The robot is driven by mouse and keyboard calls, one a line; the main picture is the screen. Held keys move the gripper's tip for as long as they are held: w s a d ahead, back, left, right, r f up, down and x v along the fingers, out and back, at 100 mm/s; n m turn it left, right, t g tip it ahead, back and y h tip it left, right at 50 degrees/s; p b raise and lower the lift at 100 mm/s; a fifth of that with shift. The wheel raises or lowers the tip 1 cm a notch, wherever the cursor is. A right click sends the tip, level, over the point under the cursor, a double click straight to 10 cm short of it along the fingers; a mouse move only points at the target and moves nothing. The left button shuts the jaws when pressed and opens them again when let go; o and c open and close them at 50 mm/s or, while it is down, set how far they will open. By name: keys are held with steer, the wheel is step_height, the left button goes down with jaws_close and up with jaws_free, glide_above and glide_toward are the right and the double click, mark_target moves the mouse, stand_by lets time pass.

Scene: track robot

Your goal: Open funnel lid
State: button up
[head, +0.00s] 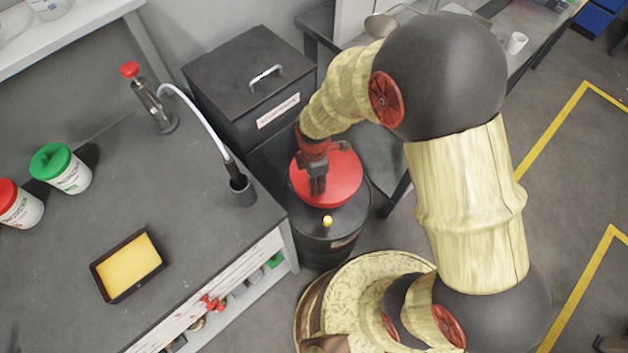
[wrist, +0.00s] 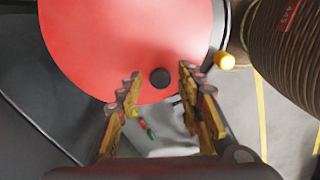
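The funnel lid (head: 343,180) is a round red disc on top of a black drum (head: 325,248) in the head view. In the wrist view the red lid (wrist: 120,45) fills the upper left. It lies flat, and a small black knob (wrist: 160,77) sits near its lower edge. My gripper (head: 318,190) is over the lid in the head view. In the wrist view my gripper (wrist: 158,82) is open and empty, with a finger on each side of the knob. I cannot tell how far above the lid the fingertips are.
A yellow knob (head: 327,221) stands on the drum's rim, close to the right finger in the wrist view. A black bin (head: 245,85) with a handle is behind the drum. A grey workbench (head: 150,210) with a hose and tubs is on the left. Open floor (head: 575,180) lies right.

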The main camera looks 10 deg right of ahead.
steer(key=shift+c, duration=0.5)
steer(key=c, duration=0.8)
jaws_close()
